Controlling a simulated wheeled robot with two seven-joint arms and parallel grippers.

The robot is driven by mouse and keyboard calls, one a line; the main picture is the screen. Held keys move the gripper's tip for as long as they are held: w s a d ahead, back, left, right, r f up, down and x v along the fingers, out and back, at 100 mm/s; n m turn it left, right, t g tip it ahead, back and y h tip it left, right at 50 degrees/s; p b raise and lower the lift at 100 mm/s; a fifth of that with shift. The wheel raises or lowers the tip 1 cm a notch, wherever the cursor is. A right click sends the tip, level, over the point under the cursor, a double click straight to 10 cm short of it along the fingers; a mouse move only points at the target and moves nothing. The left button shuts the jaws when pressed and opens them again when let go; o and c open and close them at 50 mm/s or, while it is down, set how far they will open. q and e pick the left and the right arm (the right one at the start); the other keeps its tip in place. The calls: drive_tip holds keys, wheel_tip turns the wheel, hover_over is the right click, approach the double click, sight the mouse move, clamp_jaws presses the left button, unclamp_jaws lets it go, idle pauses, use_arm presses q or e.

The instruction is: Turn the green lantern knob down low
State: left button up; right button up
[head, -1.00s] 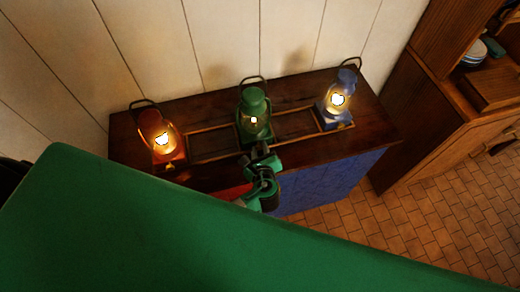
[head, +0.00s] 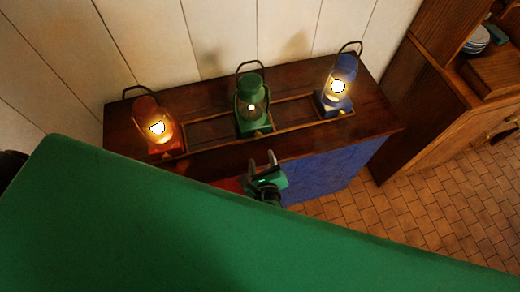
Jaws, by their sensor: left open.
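The green lantern (head: 251,100) stands upright in the middle of a row of three on the dark wooden cabinet top. Its glow is a small spot, much dimmer than the other two. A small brass-coloured knob (head: 258,133) shows low at its front. My left gripper (head: 261,160) is in front of the cabinet's front edge, below the lantern in the picture. Its two fingers are apart and empty, and it is clear of the knob. My right gripper is not in view.
The red lantern (head: 153,125) stands at the left and the blue lantern (head: 338,85) at the right, both brightly lit. A low wooden rail frame (head: 210,131) runs between them. A wooden cupboard (head: 440,100) stands at the right, past tiled floor (head: 440,205).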

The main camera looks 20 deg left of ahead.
use_arm(q)
drive_tip(key=shift+v, duration=1.6)
drive_tip(key=shift+w, duration=0.1)
